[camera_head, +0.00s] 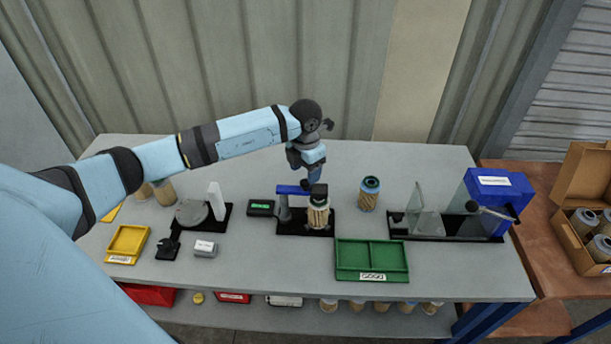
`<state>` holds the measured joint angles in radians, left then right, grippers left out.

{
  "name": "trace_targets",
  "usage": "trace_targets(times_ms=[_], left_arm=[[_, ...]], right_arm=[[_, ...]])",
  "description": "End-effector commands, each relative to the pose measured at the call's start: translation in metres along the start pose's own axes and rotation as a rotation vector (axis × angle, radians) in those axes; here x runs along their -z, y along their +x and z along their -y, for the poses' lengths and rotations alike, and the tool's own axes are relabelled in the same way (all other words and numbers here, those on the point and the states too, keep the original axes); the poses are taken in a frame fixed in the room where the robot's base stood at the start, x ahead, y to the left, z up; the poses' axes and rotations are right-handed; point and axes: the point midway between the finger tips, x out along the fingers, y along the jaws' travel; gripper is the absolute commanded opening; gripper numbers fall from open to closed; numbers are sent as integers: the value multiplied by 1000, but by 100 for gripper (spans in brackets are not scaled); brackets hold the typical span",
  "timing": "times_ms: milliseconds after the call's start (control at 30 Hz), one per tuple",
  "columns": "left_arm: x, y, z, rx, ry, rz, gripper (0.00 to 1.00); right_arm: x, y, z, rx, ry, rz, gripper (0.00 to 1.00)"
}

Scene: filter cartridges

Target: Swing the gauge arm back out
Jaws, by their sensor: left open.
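The gauge stands mid-table on a black base (292,229). Its blue gauge arm (290,190) runs from a grey post to a black head (319,190). The head is over a filter cartridge (318,214) that stands upright on the base. My left gripper (312,183) points down at the gauge arm, close to the black head. It is open; I cannot tell whether it touches the arm. It partly hides the far side of the arm. My right gripper is not in view.
A small display with green digits (260,207) is left of the gauge. Another cartridge (369,194) stands to the right. A green tray (371,277) lies in front, a blue machine (491,188) at right. A white-posted stand (216,200) and yellow tray (127,240) are at left.

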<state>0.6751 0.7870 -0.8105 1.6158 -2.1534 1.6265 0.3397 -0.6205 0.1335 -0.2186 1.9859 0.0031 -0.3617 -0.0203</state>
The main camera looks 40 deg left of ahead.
Motion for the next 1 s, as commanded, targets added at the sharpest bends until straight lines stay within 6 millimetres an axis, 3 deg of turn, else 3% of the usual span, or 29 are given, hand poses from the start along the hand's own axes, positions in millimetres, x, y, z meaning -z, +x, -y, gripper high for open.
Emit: trace_targets(times_ms=[100,300,600,633,867,1000], left_arm=[[0,18,1,2,-1,-2,59],[0,36,0,0,0,0,59],[0,39,0,0,1,0,59],[0,39,0,0,1,0,57],[0,39,0,0,0,1,4],[0,39,0,0,1,1,0]], right_arm=[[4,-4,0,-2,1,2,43],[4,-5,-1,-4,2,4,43],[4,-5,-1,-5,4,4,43],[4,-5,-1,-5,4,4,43],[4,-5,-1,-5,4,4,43],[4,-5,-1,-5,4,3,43]])
